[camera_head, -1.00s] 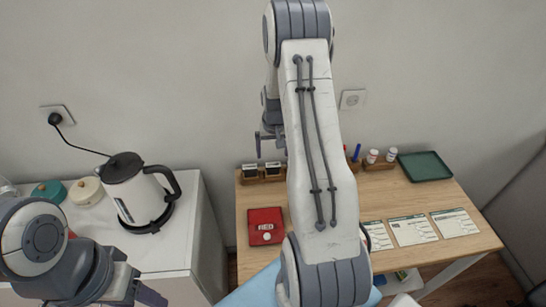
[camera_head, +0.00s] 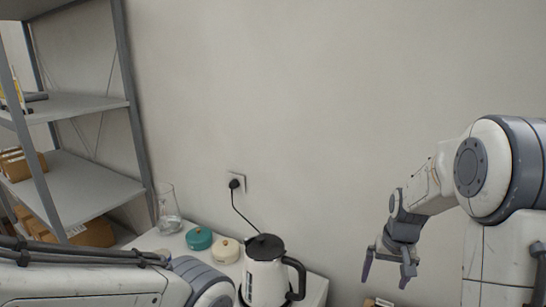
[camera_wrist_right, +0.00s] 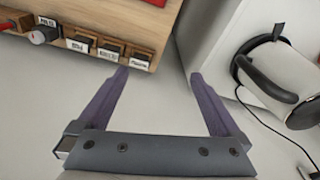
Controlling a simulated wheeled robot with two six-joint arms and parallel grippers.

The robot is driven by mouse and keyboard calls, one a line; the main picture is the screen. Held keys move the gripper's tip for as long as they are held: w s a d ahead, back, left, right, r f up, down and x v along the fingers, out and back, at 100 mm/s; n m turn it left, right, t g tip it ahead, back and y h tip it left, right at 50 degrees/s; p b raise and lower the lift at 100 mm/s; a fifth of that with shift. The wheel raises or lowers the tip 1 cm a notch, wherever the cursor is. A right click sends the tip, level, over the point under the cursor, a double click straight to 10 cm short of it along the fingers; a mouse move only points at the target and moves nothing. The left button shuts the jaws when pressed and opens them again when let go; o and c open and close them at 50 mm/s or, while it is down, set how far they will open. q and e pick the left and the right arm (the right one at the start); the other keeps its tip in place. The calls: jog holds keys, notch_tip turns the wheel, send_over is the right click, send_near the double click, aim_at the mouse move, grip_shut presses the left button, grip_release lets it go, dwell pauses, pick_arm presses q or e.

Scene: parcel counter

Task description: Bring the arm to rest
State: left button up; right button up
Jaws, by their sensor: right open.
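My right gripper (camera_head: 386,274) hangs with its fingers pointing down in front of the bare wall, right of the kettle in the head view. In the right wrist view its two purple fingers (camera_wrist_right: 160,76) are spread wide with nothing between them. My right arm (camera_head: 497,170) is bent at the right edge of the head view. My left arm (camera_head: 90,284) crosses the lower left corner of the head view; its gripper is out of the picture.
A black-and-white kettle (camera_head: 264,274) stands on a white cabinet (camera_head: 317,288), with a teal tin (camera_head: 199,238), a cream tin (camera_head: 226,250) and a glass jug (camera_head: 168,210). A grey shelf (camera_head: 95,187) holds boxes. The right wrist view shows a wooden desk edge (camera_wrist_right: 95,62) with labelled stamps.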

jog(key=s+a+r+n, duration=0.2)
jog(key=s+a, duration=0.1)
jog(key=a, duration=0.4)
jog(key=s+a+r+n, duration=0.1)
jog(key=s+a, duration=0.1)
jog(key=a, duration=0.4)
jog(key=s+a+r+n, duration=0.1)
jog(key=s+a+n, duration=0.3)
jog(key=s, duration=0.6)
jog(key=s+a+r+n+g+y, duration=0.1)
jog(key=s+a+n, duration=0.2)
jog(key=s+a, duration=0.4)
jog(key=s, duration=0.3)
jog(key=shift+s+n+g, duration=0.25)
jog(key=shift+n+g, duration=0.05)
jog(key=shift+n, duration=0.1)
jog(key=shift+a, duration=0.1)
